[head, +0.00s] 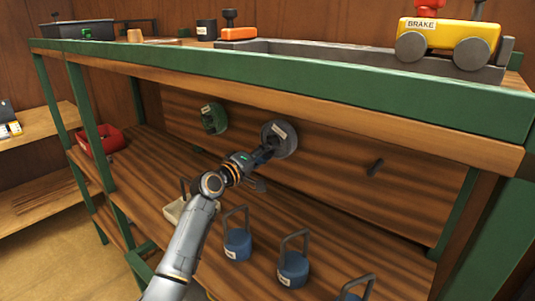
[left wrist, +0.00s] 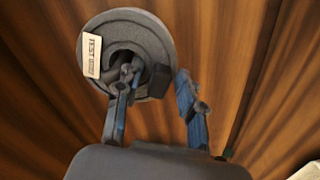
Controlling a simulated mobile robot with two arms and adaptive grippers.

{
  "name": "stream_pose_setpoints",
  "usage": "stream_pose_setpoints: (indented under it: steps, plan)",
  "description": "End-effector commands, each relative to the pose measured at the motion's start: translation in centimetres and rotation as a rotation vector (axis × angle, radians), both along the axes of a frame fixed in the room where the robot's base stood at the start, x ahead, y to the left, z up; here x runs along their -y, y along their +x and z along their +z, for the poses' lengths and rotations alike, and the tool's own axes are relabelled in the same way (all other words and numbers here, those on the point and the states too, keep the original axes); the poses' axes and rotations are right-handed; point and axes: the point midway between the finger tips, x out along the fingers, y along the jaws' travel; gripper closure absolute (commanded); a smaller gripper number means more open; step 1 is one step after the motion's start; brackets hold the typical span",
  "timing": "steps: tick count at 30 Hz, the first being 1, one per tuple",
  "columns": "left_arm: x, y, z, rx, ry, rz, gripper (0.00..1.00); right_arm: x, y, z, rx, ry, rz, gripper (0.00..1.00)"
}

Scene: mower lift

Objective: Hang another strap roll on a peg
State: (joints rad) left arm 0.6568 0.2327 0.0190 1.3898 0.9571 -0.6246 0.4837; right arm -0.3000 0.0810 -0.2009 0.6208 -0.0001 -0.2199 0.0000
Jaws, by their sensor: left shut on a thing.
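A grey strap roll (head: 280,139) with a pale label is at the wooden back panel of the lower shelf. It also shows in the left wrist view (left wrist: 112,30), face on, with a dark centre hole. My left gripper (head: 263,156) is shut on the roll's lower rim, one finger at the hole and the other outside. Whether a peg passes through the hole I cannot tell. A green strap roll (head: 213,118) hangs at the panel to the left. A bare dark peg (head: 375,167) sticks out of the panel to the right. My right gripper is not in view.
Several blue weights with tall handles (head: 293,270) stand on the lower shelf in front of the panel. A pale tray (head: 178,209) and a red bin (head: 103,142) are to the left. The green-edged upper shelf (head: 300,74) overhangs, carrying a yellow BRAKE trolley (head: 447,39).

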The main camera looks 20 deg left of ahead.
Motion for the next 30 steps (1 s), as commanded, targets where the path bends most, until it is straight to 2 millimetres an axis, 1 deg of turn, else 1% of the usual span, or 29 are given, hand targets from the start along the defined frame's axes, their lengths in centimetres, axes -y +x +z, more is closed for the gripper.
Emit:
stream_pose_setpoints:
  steps: [5,6,9,24,28,30]
  plan:
    - [0.0,0.0,0.1,0.002,-0.001,0.001,1.0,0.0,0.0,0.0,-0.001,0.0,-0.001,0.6]
    - [0.0,0.0,0.1,0.002,-0.001,0.0,0.53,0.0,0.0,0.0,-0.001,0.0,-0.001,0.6]
    - [0.0,0.0,0.1,0.002,0.0,0.0,0.35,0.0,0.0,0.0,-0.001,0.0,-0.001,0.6]
    - [0.0,-0.1,0.1,0.002,0.0,0.0,0.35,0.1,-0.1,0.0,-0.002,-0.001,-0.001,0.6]
    - [-0.5,-1.0,0.1,0.003,0.001,0.001,0.35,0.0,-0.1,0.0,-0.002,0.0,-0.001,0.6]
    - [-0.9,-2.0,0.0,0.002,0.003,0.002,0.35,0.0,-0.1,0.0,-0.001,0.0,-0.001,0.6]
